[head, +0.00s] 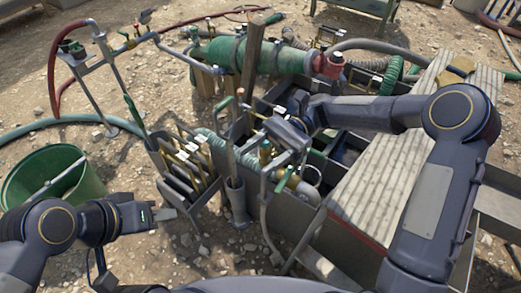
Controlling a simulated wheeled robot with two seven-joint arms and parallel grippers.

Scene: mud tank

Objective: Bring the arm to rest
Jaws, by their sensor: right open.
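My right arm reaches in from the right across the mud tank (330,225). Its gripper (284,138) is open, over the tank's near left part, close beside brass valve fittings and an upright pipe. I cannot tell whether it touches them, and its fingertips are partly lost among the fittings. My left arm is low at the left.
A green bucket (88,184) stands just behind my left arm. A metal rack (176,172) with several upright tools stands ahead of my left gripper. A ribbed board (368,195) covers the tank's right part. A green pump (270,55) and hoses lie behind. Gravel is open at front left.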

